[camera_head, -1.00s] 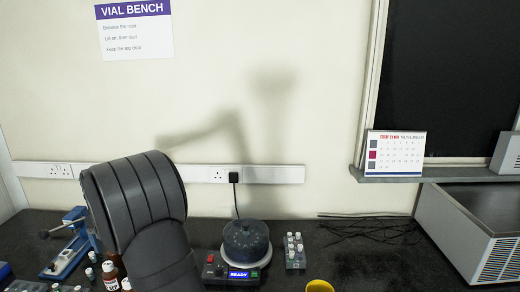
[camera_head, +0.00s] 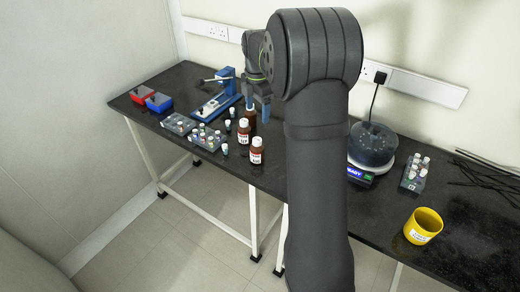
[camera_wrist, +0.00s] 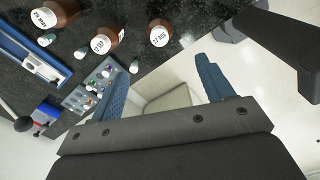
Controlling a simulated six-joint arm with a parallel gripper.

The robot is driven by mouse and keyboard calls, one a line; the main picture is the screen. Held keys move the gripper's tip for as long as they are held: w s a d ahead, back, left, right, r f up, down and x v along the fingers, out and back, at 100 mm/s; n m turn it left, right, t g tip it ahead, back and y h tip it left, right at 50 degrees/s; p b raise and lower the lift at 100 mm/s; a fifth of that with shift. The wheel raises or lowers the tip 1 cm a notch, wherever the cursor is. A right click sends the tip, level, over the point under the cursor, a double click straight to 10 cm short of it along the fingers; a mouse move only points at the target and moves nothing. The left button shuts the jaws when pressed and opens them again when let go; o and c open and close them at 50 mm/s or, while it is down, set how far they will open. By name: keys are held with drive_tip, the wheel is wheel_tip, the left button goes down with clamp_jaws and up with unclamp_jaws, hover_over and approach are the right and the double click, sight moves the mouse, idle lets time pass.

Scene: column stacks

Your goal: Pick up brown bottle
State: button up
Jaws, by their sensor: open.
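Three brown bottles with white caps and labels stand on the black bench: a front one (camera_head: 256,151), one just behind it (camera_head: 244,131), and one further back (camera_head: 251,118), partly hidden by my gripper. In the wrist view they show along the top: one labelled 12 AUG (camera_wrist: 158,32), one labelled C10 (camera_wrist: 106,40), and one labelled 29 MAY (camera_wrist: 60,12). My gripper (camera_head: 256,98) is open, its blue fingers pointing down near the rearmost bottle.
Small vials (camera_head: 228,125) and a vial rack (camera_head: 207,138) stand left of the bottles.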

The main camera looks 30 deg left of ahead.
sight(258, 140)
wheel_tip(258, 140, down, 13)
drive_tip(key=m, duration=1.3)
drive_tip(key=shift+s+d+r, duration=0.1)
drive_tip(key=shift+d+r, duration=0.05)
drive_tip(key=shift+r, duration=0.05)
drive_tip(key=shift+a+f, duration=0.2)
drive_tip(key=shift+f, duration=2.9)
drive_tip(key=c, duration=1.2)
drive_tip(key=shift+o, duration=0.2)
drive_tip(key=shift+r, duration=0.1)
